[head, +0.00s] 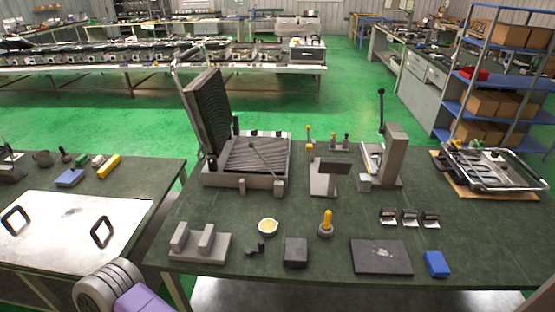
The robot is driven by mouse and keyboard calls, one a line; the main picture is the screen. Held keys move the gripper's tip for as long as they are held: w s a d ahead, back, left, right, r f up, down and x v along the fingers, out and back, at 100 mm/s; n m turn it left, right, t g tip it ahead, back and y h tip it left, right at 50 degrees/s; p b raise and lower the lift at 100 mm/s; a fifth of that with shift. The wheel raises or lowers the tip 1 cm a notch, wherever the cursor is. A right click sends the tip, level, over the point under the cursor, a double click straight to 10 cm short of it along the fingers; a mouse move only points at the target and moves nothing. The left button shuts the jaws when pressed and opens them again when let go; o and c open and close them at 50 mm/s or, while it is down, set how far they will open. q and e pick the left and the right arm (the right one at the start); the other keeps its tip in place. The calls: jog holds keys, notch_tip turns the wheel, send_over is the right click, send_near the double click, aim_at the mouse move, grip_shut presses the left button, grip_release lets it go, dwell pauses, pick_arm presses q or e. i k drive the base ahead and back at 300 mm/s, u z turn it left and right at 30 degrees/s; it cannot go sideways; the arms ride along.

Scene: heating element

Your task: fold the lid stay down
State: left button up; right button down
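A contact grill (245,180) with ribbed plates stands at the back left of the green table. Its ribbed lid (207,112) is raised, nearly upright and leaning back, with a tubular handle (178,65) at its top. A thin rod, which looks like the lid stay (266,163), slants over the right part of the lower plate, from a small knob at its upper left to the front right corner. I cannot tell whether it touches the plate. Neither gripper is in view; only part of my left arm shows at the bottom left.
A lever press (390,155), a grey stand (325,177) and a metal frame on a board (495,170) stand right of the grill. In front lie a grey bracket (200,248), a yellow-filled bowl (268,227), a dark block (295,252), a dark plate (382,257) and a blue block (436,264).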

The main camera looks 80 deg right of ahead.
aim_at(251, 145)
jog(key=z, duration=1.9)
